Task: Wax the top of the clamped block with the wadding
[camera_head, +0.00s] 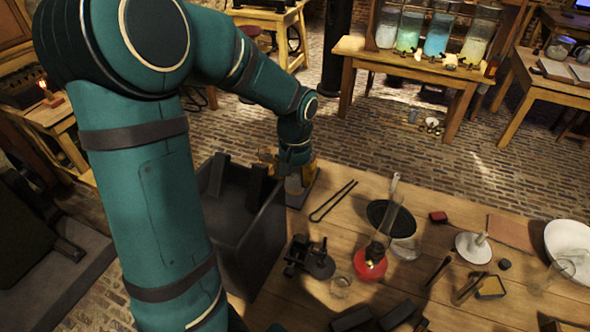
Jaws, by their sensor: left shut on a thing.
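My left gripper (294,176) is at the far left edge of the wooden table, pointing down. It is shut on a small pale thing that looks like the wadding (293,186), mostly hidden by the fingers. Under and around it is a dark base with ochre-yellow parts (309,172), which seems to be the clamp. The clamped block is hidden behind the gripper or too small to make out, so I cannot tell whether the wadding touches it. My right gripper is out of view.
A dark open box (240,240) stands close beside the clamp. Tongs (333,201) lie right of it. A red-based glass vessel (370,263), a black round plate (391,218), a white bowl (570,247) and small tools crowd the table. Coloured jars (438,36) stand on a back bench.

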